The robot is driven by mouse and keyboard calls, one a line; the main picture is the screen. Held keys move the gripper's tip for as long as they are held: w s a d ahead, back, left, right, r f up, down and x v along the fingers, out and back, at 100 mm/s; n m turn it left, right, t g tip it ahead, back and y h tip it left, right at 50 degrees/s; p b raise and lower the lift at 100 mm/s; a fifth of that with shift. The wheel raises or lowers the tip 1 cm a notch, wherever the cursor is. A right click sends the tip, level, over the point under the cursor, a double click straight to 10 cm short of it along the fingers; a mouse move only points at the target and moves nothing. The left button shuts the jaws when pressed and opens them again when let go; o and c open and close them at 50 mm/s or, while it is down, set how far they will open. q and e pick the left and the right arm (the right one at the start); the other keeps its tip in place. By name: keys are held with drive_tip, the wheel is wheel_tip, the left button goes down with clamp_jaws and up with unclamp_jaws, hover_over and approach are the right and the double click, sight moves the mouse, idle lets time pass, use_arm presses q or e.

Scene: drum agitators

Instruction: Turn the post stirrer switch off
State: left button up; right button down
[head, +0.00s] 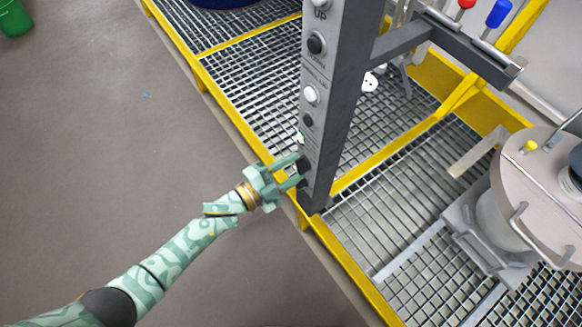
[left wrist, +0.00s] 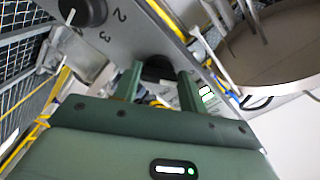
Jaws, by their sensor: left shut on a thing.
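The grey post (head: 335,90) stands upright with a column of controls on its front face. The post stirrer switch (head: 304,163) appears to be the black knob lowest on that face. My left gripper (head: 300,171) reaches in from the left, and its fingers are on either side of this knob. In the left wrist view my gripper (left wrist: 160,82) is shut on the black knob (left wrist: 158,66). My right gripper is not in view.
A yellow-edged grating (head: 250,110) lies around the post. A lidded drum (head: 530,190) stands at right.

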use_arm(q)
drive_tip(key=shift+f+n, duration=0.1)
drive_tip(key=shift+n, duration=0.7)
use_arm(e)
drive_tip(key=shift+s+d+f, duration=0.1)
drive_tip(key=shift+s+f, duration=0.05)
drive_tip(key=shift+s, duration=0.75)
use_arm(q)
drive_tip(key=shift+a, duration=0.1)
drive_tip(key=o, duration=1)
drive_tip(key=p+v, duration=0.4)
drive_tip(key=v, duration=1.2)
drive_tip(key=shift+s+a, duration=0.1)
drive_tip(key=shift+s, duration=0.05)
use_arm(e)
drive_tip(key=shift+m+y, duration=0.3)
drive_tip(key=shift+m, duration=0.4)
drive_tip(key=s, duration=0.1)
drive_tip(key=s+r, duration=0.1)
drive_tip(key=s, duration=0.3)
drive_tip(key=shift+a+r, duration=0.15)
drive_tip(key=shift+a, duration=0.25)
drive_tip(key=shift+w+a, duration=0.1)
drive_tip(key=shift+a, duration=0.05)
